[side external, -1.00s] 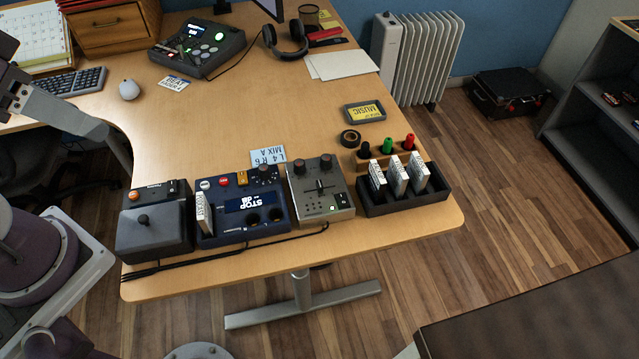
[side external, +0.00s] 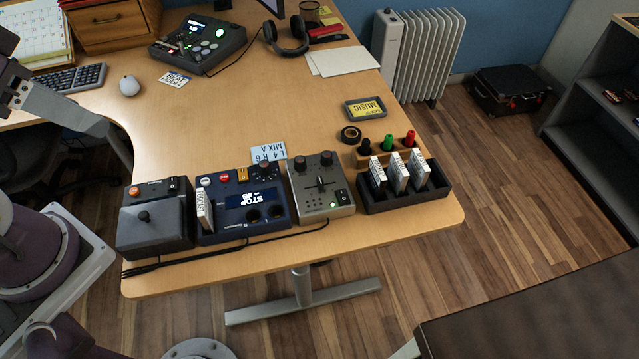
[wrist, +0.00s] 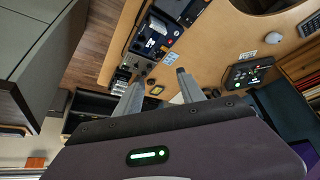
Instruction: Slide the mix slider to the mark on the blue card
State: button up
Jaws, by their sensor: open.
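The mix slider (side external: 320,184) is a small dark knob in a slot on the grey mixer (side external: 341,206), near the desk's front edge. A pale blue card (side external: 268,151) reading "L4 R6 MIX A" lies on the desk behind the mixer and the blue deck. My gripper (wrist: 158,80) shows in the wrist view with its two grey fingers spread and nothing between them. It is well away from the mixer, which is small and unclear in that view. In the side external view, only parts of my arm show at the left edge.
The blue tape deck (side external: 244,218) stands left of the mixer, with a dark box (side external: 153,232) beyond it. A black rack (side external: 405,203) of white cassettes stands close on the mixer's right. A cable runs along the front. The desk's middle is clear.

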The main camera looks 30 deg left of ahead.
dwell(0.4)
jog(key=shift+w, duration=0.15)
jog(key=shift+c, duration=1.4)
jog(key=n+g, duration=0.6)
jog(key=n, duration=0.3)
send_over(321, 180)
notch_tip(321, 180, down, 27)
jog(key=shift+a+f, duration=0.1)
notch_tip(321, 180, down, 7)
jog(key=shift+f, duration=0.15)
grip_shut()
